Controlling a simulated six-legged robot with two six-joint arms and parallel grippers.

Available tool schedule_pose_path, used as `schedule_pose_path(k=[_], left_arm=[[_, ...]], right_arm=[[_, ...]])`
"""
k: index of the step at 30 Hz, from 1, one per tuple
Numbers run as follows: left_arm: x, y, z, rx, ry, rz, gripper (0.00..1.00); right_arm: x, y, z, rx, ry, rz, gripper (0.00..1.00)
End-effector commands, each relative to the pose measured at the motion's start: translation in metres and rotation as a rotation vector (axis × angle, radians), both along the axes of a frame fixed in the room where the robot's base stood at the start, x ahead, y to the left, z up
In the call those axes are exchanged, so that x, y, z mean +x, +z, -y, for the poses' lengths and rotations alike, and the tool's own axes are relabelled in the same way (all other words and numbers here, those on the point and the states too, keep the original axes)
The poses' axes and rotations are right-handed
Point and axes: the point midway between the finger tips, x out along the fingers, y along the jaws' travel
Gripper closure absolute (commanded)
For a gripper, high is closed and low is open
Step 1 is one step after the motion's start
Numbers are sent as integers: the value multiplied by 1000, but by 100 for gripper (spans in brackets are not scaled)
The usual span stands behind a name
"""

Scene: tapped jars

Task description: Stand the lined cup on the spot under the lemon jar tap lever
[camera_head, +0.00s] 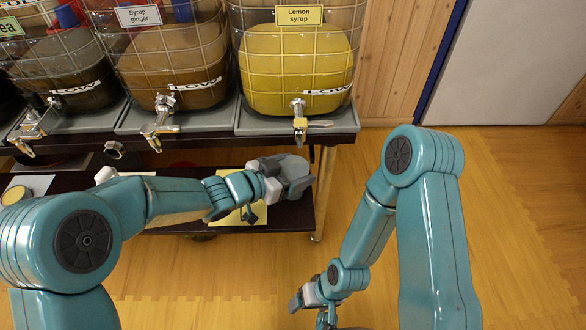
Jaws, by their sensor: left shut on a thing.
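The lemon jar (293,68), labelled "Lemon syrup" and holding yellow liquid, stands on the upper shelf. Its metal tap (299,116) hangs over the shelf's front edge. My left gripper (291,180) is below this tap, over the right end of the lower shelf. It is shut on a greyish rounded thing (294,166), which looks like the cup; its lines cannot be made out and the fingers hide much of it. A yellow square (229,217) lies on the lower shelf, partly hidden by my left arm. My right gripper (306,297) is low at the front, its jaws unclear.
The ginger jar (165,55) with its tap (160,124) and another jar (55,70) stand to the left. The dark lower shelf (290,214) has a pale mat with a yellow disc (14,195) at far left. The wooden floor (510,230) at right is clear.

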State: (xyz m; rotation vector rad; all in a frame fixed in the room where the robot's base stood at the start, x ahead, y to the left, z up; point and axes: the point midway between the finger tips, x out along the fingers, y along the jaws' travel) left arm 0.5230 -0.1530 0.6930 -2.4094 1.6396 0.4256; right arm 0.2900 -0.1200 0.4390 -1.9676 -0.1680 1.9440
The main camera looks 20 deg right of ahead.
Motion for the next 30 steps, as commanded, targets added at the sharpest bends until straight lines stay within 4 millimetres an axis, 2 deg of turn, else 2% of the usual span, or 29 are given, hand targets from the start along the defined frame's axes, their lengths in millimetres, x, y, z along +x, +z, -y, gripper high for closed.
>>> schedule_pose_path(k=[12, 13, 14, 15, 30], left_arm=[[0, -6, 0, 0, 0, 0, 53], [0, -5, 0, 0, 0, 0, 14], [0, -5, 0, 0, 0, 0, 5], [0, -5, 0, 0, 0, 0, 0], [0, -5, 0, 0, 0, 0, 0]], right_arm=[[0, -4, 0, 0, 0, 0, 20], [0, -3, 0, 0, 0, 0, 20], [0, -3, 0, 0, 0, 0, 20], [0, -3, 0, 0, 0, 0, 20], [0, -3, 0, 0, 0, 0, 20]])
